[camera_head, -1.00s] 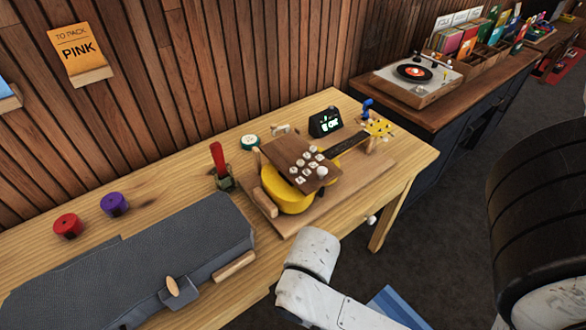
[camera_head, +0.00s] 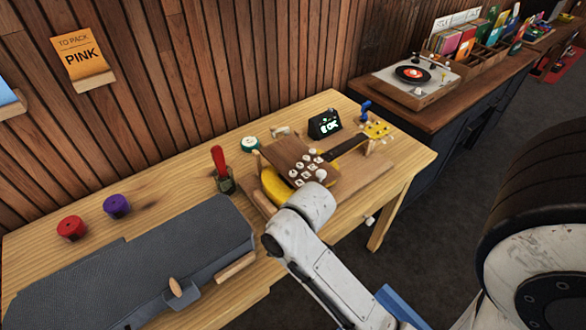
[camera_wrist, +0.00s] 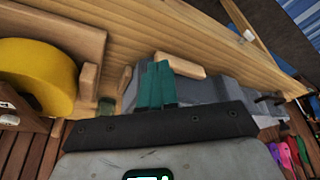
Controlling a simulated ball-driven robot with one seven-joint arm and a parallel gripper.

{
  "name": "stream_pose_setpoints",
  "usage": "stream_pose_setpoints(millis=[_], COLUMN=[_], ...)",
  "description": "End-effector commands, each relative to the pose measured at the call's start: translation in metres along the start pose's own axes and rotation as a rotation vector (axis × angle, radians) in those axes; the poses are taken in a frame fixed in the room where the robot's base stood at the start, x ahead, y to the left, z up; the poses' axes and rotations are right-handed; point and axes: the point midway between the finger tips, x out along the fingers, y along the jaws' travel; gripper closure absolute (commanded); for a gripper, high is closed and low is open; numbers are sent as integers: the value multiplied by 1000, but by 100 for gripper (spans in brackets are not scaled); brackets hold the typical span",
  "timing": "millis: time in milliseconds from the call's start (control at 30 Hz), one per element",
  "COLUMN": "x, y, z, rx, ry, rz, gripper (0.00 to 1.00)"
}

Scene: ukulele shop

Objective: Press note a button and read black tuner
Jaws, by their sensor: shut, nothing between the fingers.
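The black tuner (camera_head: 324,123) stands at the back of the workbench. Its lit screen shows a small character, hard to make out, followed by what looks like "OK". A brown board with several white lettered buttons (camera_head: 307,168) sits over the yellow ukulele (camera_head: 276,184); the letters are too small to read surely. My white arm end covers the board's front edge. My gripper (camera_wrist: 157,68) shows teal fingers, closed together and empty, in the wrist view. There the ukulele's yellow body (camera_wrist: 36,76) and a corner of the brown board (camera_wrist: 18,122) lie left of the fingers.
A grey case (camera_head: 150,270) fills the bench's front left. A record player (camera_head: 415,80) sits on the dark counter behind.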

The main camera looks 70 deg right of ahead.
Motion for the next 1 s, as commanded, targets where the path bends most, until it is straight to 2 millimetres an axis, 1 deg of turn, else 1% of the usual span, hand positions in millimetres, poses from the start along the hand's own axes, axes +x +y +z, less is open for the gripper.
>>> stream_pose_setpoints(millis=[33,167,200,333,400,500,600,700,833,1000], x=[-10,-31,-39,-67,-82,-102,-118,-128,-134,-135], y=[18,63,77,126,150,180,202,216,224,224], z=[-13,-37,-43,-58,-62,-64,-64,-64,-63,-63], rx=[-14,-91,-116,-199,-241,-293,-335,-364,-382,-386], ry=[41,136,161,235,262,288,304,312,315,315], rz=[17,70,91,174,221,282,333,364,384,386], gripper=[100,100,100,100,100,100,100,100,100,100])
